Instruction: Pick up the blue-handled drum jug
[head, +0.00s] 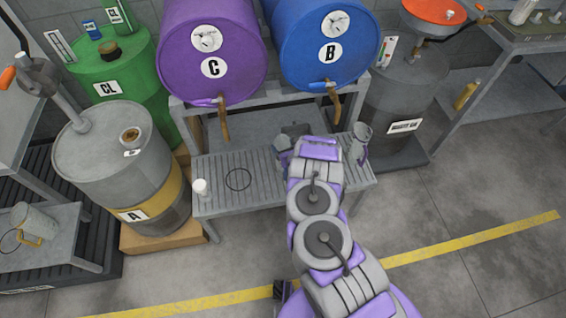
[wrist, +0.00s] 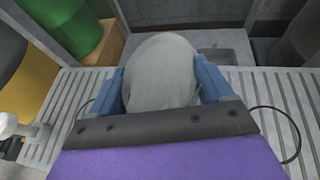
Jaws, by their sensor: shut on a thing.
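In the wrist view, the two blue fingers of my gripper (wrist: 163,88) are shut on a pale grey, rounded jug (wrist: 160,65) between them. The jug's handle is hidden, so its colour cannot be seen there. In the head view, my arm covers most of the gripper and the held jug over the slatted bench (head: 265,205). A small grey-blue part shows left of my wrist, but I cannot tell whether it is jug or finger. I cannot tell whether the jug's base touches the bench.
A grey jug with a purple handle (head: 361,142) stands right of my gripper. A white-capped item (head: 200,187) stands at the bench's left end. Purple drum C (head: 210,55) and blue drum B (head: 328,45) lie above, with taps overhanging. A yellow-handled jug (head: 35,222) stands far left.

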